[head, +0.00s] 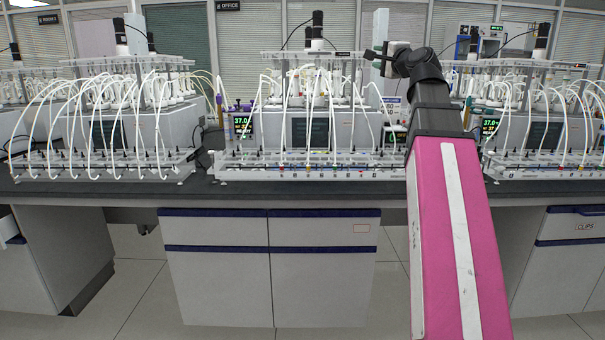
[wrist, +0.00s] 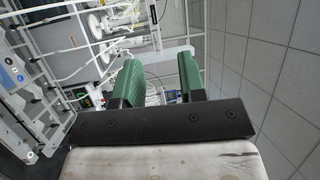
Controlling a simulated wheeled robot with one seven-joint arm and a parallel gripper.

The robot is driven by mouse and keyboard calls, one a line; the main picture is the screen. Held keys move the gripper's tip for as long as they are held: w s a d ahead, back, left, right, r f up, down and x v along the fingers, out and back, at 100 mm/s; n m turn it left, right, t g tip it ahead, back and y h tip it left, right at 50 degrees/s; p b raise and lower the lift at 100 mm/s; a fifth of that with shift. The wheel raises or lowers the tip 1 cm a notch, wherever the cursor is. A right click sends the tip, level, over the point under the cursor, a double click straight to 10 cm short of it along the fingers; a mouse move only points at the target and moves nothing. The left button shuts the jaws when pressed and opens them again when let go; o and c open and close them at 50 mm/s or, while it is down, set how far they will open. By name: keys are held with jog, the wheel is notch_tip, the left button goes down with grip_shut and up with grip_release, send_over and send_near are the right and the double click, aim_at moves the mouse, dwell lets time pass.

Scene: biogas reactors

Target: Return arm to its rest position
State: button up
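My arm, with a pink link, reaches forward and up on the right side of the head view. My gripper (head: 374,52) is at its far end, raised above the bench and pointing left, near the upper frame of the middle reactor unit (head: 312,58). In the wrist view, the two green finger pads of my gripper (wrist: 160,82) stand apart with nothing held between them. The gripper is open and empty. Whether it touches the frame behind it cannot be told.
A dark bench top (head: 300,189) carries several reactor units with white tubes, such as the left unit (head: 100,160). A display reading 37.0 (head: 242,124) stands beside the middle unit. White cabinets (head: 270,265) are below. The tiled floor in front is clear.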

jog(key=w+a+f+n+g+h, duration=0.2)
jog(key=f+n+g, duration=0.15)
jog(key=f, duration=1.75)
jog(key=w+a+f+n+g+h, duration=0.1)
jog(key=w+a+f+n+g, duration=0.3)
jog(key=f, duration=1.7)
jog(key=s+f+n+g+h, duration=0.1)
jog(key=s+f+g, duration=0.2)
jog(key=s+f, duration=0.3)
jog(key=s+d+f+n+g+h, duration=0.1)
jog(key=s+f+g, duration=0.3)
jog(key=f, duration=1.2)
jog(key=s+d+f+n+g+h, duration=0.1)
jog(key=s+f+n+g+h, duration=0.1)
jog(key=s+f, duration=0.7)
notch_tip(320, 180, down, 3)
jog(key=shift+s+d+n+g+h, duration=0.15)
jog(key=shift+s+n+g+h, duration=0.35)
jog(key=shift+g, duration=0.35)
jog(key=shift+w, duration=0.1)
